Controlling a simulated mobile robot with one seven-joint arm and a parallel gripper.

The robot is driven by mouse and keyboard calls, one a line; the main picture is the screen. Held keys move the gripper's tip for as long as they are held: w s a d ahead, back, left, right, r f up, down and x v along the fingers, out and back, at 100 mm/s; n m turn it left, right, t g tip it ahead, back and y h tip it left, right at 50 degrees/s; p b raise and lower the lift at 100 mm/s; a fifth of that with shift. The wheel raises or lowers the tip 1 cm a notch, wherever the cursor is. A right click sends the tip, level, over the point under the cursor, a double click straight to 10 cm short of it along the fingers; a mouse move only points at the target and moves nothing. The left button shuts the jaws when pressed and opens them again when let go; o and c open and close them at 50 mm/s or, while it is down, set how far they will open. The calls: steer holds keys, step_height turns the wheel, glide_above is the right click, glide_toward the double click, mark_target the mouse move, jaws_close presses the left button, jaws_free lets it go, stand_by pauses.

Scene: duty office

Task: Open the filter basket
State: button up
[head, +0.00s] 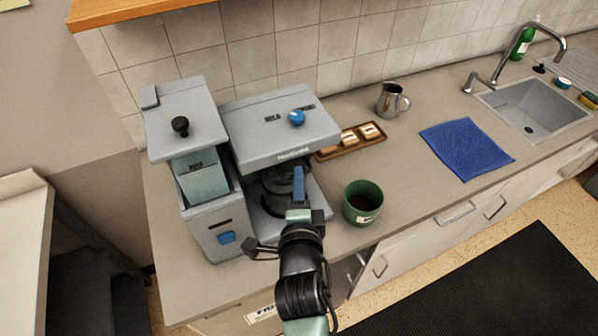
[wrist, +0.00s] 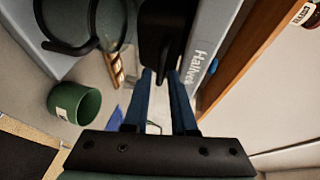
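The grey coffee maker (head: 275,132) stands on the counter with a blue knob on top. Its dark filter basket (head: 272,182) is under the top housing, partly hidden by my gripper. My gripper (head: 299,172) has blue fingers and reaches up to the basket's front. In the wrist view a black handle (wrist: 160,35) lies at the tips of the fingers (wrist: 161,78), with a gap between them. I cannot tell whether they press on it. A glass carafe with a dark rim (wrist: 70,45) is at the upper left there.
A grey grinder (head: 212,222) stands close left of the coffee maker. A blue cloth (head: 465,148) and the sink are further right.

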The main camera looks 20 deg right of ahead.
steer(key=shift+x, duration=0.75)
jaws_close()
stand_by(1.0)
